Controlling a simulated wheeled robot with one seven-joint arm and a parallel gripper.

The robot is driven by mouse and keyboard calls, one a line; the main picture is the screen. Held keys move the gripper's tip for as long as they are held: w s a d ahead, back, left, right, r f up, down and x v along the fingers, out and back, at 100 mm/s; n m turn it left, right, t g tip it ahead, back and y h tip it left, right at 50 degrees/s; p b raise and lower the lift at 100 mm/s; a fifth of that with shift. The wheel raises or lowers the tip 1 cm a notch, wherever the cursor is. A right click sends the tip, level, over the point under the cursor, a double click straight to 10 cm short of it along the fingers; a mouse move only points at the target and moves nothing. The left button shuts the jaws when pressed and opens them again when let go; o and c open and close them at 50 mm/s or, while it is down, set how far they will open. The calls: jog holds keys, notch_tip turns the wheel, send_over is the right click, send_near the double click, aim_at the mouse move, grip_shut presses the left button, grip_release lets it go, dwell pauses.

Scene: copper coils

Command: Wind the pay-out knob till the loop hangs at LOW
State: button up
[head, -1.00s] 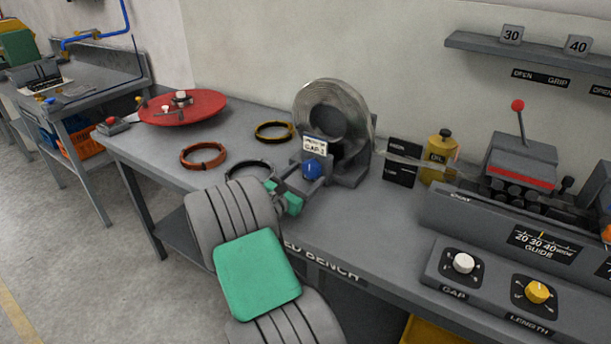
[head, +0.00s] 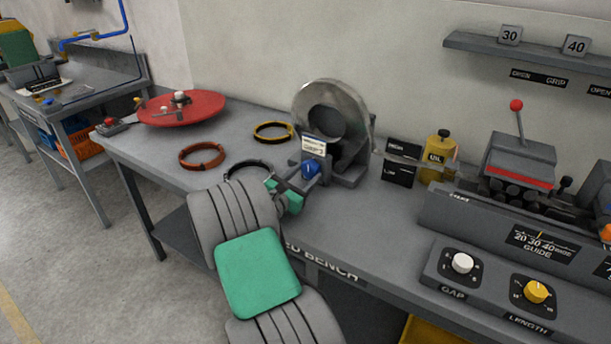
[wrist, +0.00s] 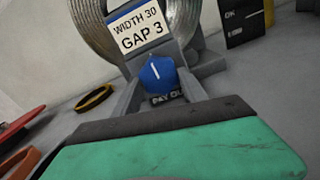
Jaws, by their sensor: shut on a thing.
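The blue pay-out knob (head: 311,168) sits on the front of the coil stand, under a white "GAP 3" label. It fills the middle of the wrist view (wrist: 158,74), with a white pointer line tilted slightly left of upright. My gripper (head: 299,183) is shut on the knob, its grey fingers on either side. The silver coil (head: 352,108) stands upright behind the knob. The metal strip (head: 409,160) runs right from the coil, crossing between an upper black sign and the lower LOW sign (head: 398,174). The exact sag of the loop is hard to tell.
A yellow oil can (head: 439,158) and a roller machine with a red-topped lever (head: 518,160) stand to the right. White GAP (head: 462,264) and yellow LENGTH (head: 536,291) knobs are in front.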

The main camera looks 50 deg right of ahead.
jog(key=shift+c, duration=0.9)
jog(key=m+b, duration=0.1)
jog(key=m, duration=0.3)
jog(key=shift+w+m, duration=0.1)
jog(key=shift+m, duration=0.3)
jog(key=o, duration=1.4)
jog(key=shift+a, duration=0.15)
jog(key=a, duration=0.7)
jog(key=shift+s+a, duration=0.3)
jog(key=shift+s, duration=0.1)
